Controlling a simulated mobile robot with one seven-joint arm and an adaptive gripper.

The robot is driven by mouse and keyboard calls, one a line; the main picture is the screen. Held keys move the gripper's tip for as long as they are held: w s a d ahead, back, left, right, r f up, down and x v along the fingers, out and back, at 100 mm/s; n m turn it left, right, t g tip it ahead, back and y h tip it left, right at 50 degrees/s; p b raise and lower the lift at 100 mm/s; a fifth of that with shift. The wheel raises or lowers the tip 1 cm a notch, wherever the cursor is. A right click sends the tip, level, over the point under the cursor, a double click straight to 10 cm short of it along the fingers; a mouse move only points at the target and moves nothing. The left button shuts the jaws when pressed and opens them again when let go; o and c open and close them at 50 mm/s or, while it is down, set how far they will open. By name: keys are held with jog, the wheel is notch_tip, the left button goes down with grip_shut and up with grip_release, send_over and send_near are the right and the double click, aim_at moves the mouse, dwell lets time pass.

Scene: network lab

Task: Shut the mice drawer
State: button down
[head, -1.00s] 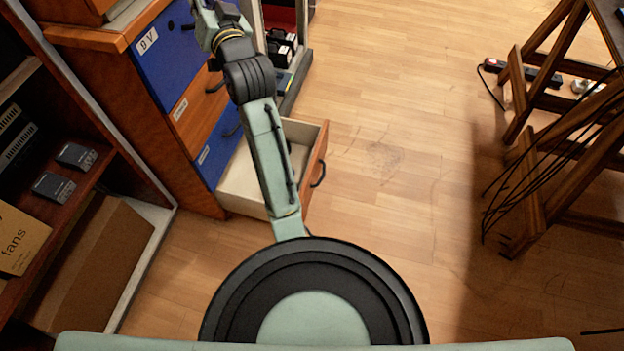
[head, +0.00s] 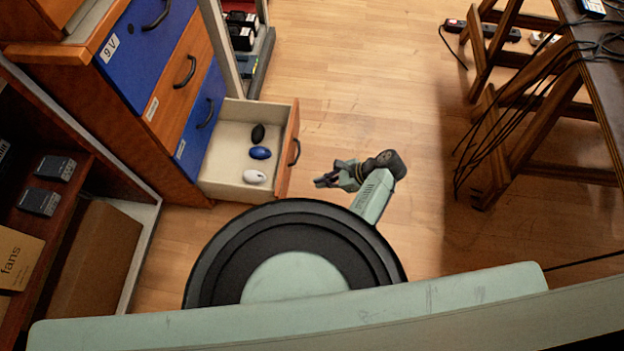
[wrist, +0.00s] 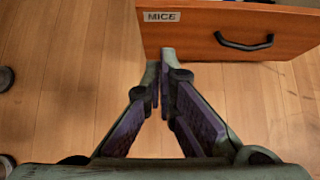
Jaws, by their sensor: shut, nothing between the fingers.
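The mice drawer (head: 222,187) is pulled out at the bottom of the cabinet. A black mouse (head: 258,133), a blue mouse (head: 260,153) and a white mouse (head: 255,176) lie inside it. Its orange front (head: 289,150) has a dark handle (head: 295,152). In the wrist view the drawer front (wrist: 200,32) carries a MICE label (wrist: 162,16) and the handle (wrist: 244,42) at right. My gripper (head: 320,181) is shut and empty, to the right of the drawer front in the head view. In the wrist view its fingertips (wrist: 164,52) are at the front's lower edge; contact is unclear.
The cabinet (head: 150,80) has other drawers, all closed, above. An open shelf (head: 60,215) with boxes stands at left. A wooden trestle table (head: 545,120) with hanging cables stands at right. The floor (head: 370,90) between is clear.

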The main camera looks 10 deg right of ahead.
send_near(282, 189)
notch_tip(282, 189, down, 3)
jog(key=shift+w+a+r, duration=0.1)
jog(key=shift+a+r, duration=0.05)
jog(key=shift+a, duration=0.7)
jog(key=shift+w+a+r, duration=0.1)
jog(key=shift+w+a, duration=0.05)
jog(key=shift+a, duration=0.7)
jog(key=w+a+p, duration=0.1)
jog(key=w+a, duration=0.2)
jog(key=a, duration=0.9)
jog(key=w+a, duration=0.3)
jog(key=a, duration=0.8)
jog(key=shift+w+a+p, duration=0.2)
jog(key=shift+a+p, duration=0.15)
jog(key=shift+a, duration=0.05)
jog(key=shift+d, duration=0.1)
